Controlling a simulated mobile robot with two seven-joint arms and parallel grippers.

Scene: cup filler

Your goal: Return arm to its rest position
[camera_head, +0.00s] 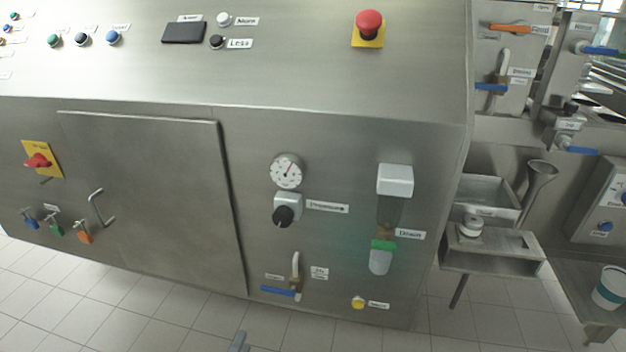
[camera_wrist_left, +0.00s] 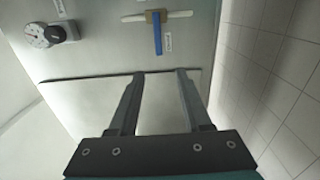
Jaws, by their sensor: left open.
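My left gripper (camera_wrist_left: 160,75) shows in the left wrist view with its two dark fingers apart and nothing between them. Its fingers point toward the steel machine front (camera_wrist_left: 105,55), over a panel edge. In the head view only a small grey part of the left gripper (camera_head: 239,342) shows at the bottom edge, in front of the floor and below the machine. It is apart from the machine's controls there. My right gripper is in neither view.
The steel machine (camera_head: 340,250) fills most of the head view. Its front has a gauge (camera_head: 286,171), a black knob (camera_head: 286,214), a blue-handled valve (camera_head: 281,291) and a door handle (camera_head: 98,208). A red emergency button (camera_head: 369,24) sits on top. A cup (camera_head: 609,288) stands at right. Tiled floor (camera_head: 130,318) is clear.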

